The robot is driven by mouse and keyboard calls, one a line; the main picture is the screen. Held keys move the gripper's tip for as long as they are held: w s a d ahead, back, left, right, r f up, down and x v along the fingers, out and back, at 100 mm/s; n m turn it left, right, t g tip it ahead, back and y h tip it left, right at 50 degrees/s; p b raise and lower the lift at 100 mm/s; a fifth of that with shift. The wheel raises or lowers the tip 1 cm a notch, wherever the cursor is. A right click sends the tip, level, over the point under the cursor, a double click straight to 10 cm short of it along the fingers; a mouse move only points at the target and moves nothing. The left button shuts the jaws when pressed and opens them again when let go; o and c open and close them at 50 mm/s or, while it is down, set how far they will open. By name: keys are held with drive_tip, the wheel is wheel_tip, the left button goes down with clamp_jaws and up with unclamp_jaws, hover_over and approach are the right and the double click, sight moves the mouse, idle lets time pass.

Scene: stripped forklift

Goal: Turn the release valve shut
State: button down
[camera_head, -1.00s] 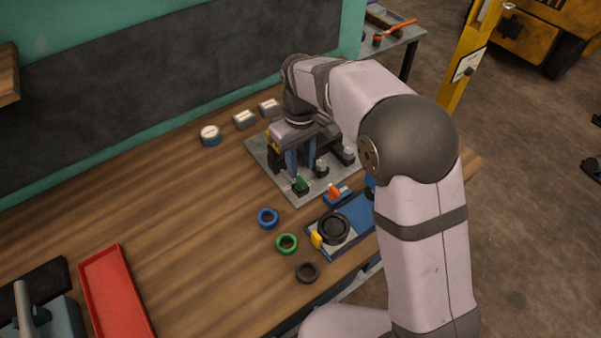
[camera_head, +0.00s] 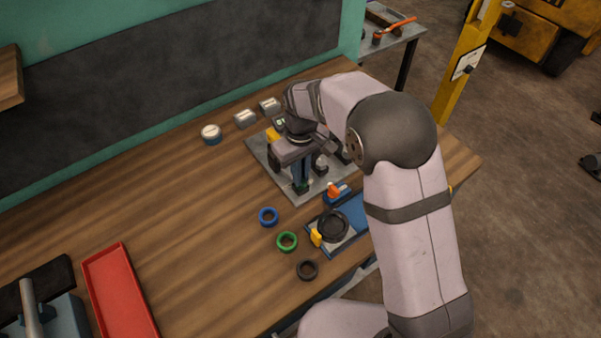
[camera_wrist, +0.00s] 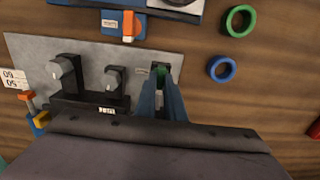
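A grey metal plate (camera_head: 258,150) on the bench carries black fittings with grey knobs (camera_wrist: 113,78). I cannot tell for certain which fitting is the release valve. A small green-marked part (camera_wrist: 161,72) stands at the plate's front corner, and its green also shows in the head view (camera_head: 302,188). My gripper (camera_head: 302,180) points down over it. In the wrist view my two blue fingers (camera_wrist: 160,80) are a little apart, with the green part between their tips. Whether they press on it is not clear. The fingers hide most of that part.
A blue block with an orange lever (camera_head: 336,191) is close by on the right. Blue (camera_head: 268,217), green (camera_head: 287,242) and black (camera_head: 307,270) rings lie in front. The bench's left middle is clear.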

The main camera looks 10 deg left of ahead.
drive_tip(key=shift+m, duration=0.4)
drive_tip(key=m, duration=0.2)
drive_tip(key=shift+r+m, duration=0.1)
drive_tip(key=shift+m, duration=0.3)
drive_tip(key=m, duration=0.4)
drive_tip(key=shift+m+p, duration=0.3)
drive_tip(key=shift+p, duration=0.1)
drive_tip(key=m, duration=0.8)
drive_tip(key=shift+w+m, duration=0.1)
drive_tip(key=shift+m, duration=0.2)
drive_tip(key=c, duration=1.8)
unclamp_jaws()
drive_tip(key=shift+c, duration=0.2)
